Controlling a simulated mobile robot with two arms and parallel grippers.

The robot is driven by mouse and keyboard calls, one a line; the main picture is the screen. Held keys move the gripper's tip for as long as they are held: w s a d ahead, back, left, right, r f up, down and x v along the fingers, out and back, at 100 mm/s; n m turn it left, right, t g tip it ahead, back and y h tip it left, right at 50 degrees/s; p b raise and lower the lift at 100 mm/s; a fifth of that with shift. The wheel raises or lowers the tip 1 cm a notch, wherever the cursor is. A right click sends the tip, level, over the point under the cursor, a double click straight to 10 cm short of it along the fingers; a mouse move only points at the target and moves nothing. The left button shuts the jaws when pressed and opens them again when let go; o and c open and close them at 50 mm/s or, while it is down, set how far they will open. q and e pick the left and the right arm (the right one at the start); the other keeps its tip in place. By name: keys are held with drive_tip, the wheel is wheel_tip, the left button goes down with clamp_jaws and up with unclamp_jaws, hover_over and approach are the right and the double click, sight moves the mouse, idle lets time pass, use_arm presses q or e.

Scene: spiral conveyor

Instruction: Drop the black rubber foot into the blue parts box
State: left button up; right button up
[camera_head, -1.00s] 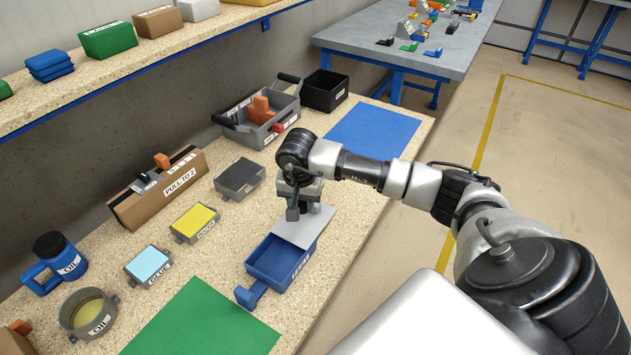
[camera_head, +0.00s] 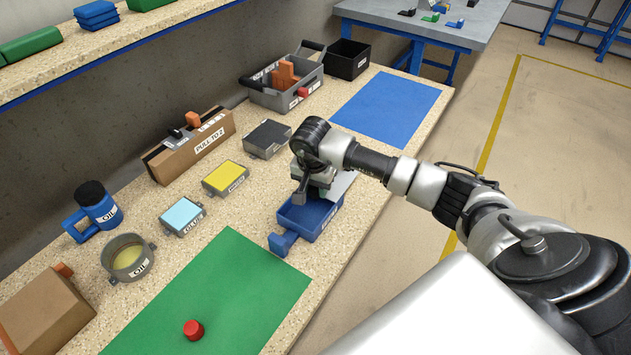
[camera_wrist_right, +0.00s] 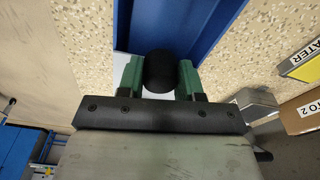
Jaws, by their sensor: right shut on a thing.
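The black rubber foot (camera_wrist_right: 160,70) shows in the right wrist view as a dark rounded piece between the two green fingers of my right gripper (camera_wrist_right: 161,78). The gripper is shut on it. In the head view my right gripper (camera_head: 318,190) points down over the far part of the blue parts box (camera_head: 311,217), and the foot is hidden there. In the right wrist view the box (camera_wrist_right: 196,22) lies beneath and beyond the fingertips. A pale grey plate (camera_head: 341,184) shows beside the gripper at the box's far end. My left gripper is not in view.
A green mat (camera_head: 220,290) with a red round piece (camera_head: 194,330) lies nearer. Glue (camera_head: 182,216), yellow-topped water (camera_head: 226,178) and grey (camera_head: 267,138) containers stand left of the box. A grey tote (camera_head: 285,90) and a blue mat (camera_head: 387,108) lie beyond.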

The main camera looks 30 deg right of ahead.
sight(313, 189)
drive_tip(key=shift+f, duration=0.45)
drive_tip(key=o, duration=1)
drive_tip(key=shift+r, duration=0.1)
drive_tip(key=r, duration=0.7)
drive_tip(key=a+r, duration=0.1)
drive_tip(key=r, duration=0.2)
drive_tip(key=shift+s+r+b, duration=0.3)
drive_tip(key=shift+s+b, duration=0.05)
